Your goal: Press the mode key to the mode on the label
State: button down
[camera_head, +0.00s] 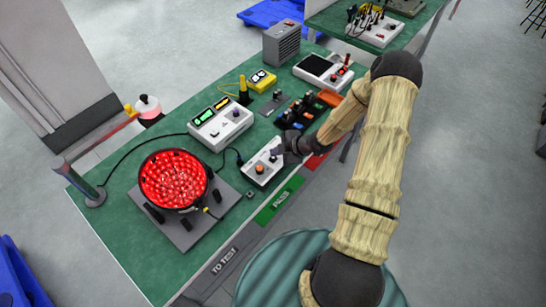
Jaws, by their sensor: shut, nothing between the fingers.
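A small white control box (262,164) with an orange knob (259,169) stands on the green bench mat. My gripper (279,152) is shut and empty, at the right end of this box and over or close to it. Whether it touches the box I cannot tell; the gripper hides part of that end. A white instrument (221,126) with green-lit displays and a dark knob stands behind and to the left. A round lamp board (172,179) glows red on a grey plate. I cannot make out which key is the mode key, nor read a mode label.
A black tray of small parts (303,111), a yellow meter (262,80) and a white device with a dark screen (322,70) stand farther back. Strips marked TO TEST (224,261) and PASS (279,200) line the front edge. Dark cables cross the mat.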

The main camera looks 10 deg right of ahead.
dwell(0.3)
jog(key=shift+f+b, duration=0.4)
jog(key=shift+f+b, duration=0.45)
jog(key=shift+f, duration=0.05)
dwell(0.7)
jog(key=shift+r, duration=0.15)
jog(key=shift+r+p, duration=0.65)
jog(key=shift+r, duration=0.15)
notch_tip(320, 180, up, 5)
jog(key=p, duration=0.3)
jog(key=shift+p, duration=0.35)
dwell(0.8)
